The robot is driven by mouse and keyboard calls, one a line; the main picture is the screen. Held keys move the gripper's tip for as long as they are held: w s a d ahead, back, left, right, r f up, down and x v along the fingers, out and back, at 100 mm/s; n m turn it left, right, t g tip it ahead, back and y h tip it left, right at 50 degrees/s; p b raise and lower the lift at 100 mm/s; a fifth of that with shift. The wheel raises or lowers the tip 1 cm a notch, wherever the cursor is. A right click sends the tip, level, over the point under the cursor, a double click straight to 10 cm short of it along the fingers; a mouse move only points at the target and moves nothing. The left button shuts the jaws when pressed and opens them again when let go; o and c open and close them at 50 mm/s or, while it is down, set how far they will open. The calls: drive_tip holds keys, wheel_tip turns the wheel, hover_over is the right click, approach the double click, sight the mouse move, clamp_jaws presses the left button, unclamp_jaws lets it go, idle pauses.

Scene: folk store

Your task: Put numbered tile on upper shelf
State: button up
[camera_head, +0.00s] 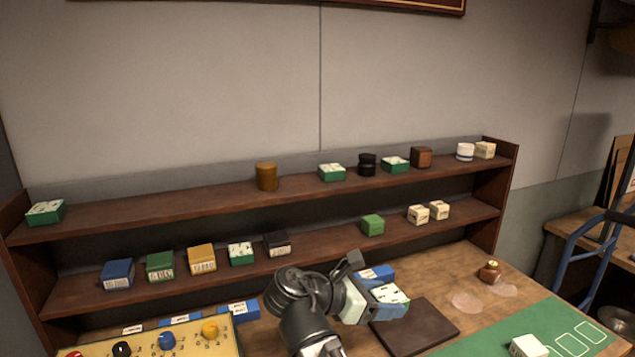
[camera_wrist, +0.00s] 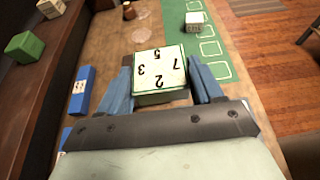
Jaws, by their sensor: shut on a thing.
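My gripper (camera_head: 377,300) is low over the table in front of the shelf unit. It is shut on a numbered tile (camera_head: 391,293), a block with a cream top and green sides. In the wrist view the tile (camera_wrist: 160,68) sits between the two blue fingers of my gripper (camera_wrist: 164,84), and its top shows 5, 3, 7 and 2. The upper shelf (camera_head: 218,198) carries several items: green-and-white tiles, a brown cup (camera_head: 266,176), black and brown pots and white pieces at the right.
The lower shelf (camera_head: 330,241) holds several coloured boxes and a green block (camera_head: 373,225). A dark board (camera_head: 415,327), a blue box (camera_head: 376,273), a small brown jar (camera_head: 490,271) and a green mat (camera_head: 490,345) lie on the table. The upper shelf has wide bare room left of the brown cup.

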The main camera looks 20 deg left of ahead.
wheel_tip(320, 180, up, 32)
drive_tip(key=n+t+y, duration=0.4)
drive_tip(key=n+y, duration=0.5)
drive_tip(key=y, duration=0.1)
hover_over(180, 203)
wheel_tip(180, 203, down, 4)
drive_tip(key=shift+w+f, duration=0.1)
drive_tip(key=shift+f, duration=5.6)
drive_tip(key=shift+f, duration=0.15)
drive_tip(key=o, duration=1.3)
drive_tip(key=shift+c, duration=0.2)
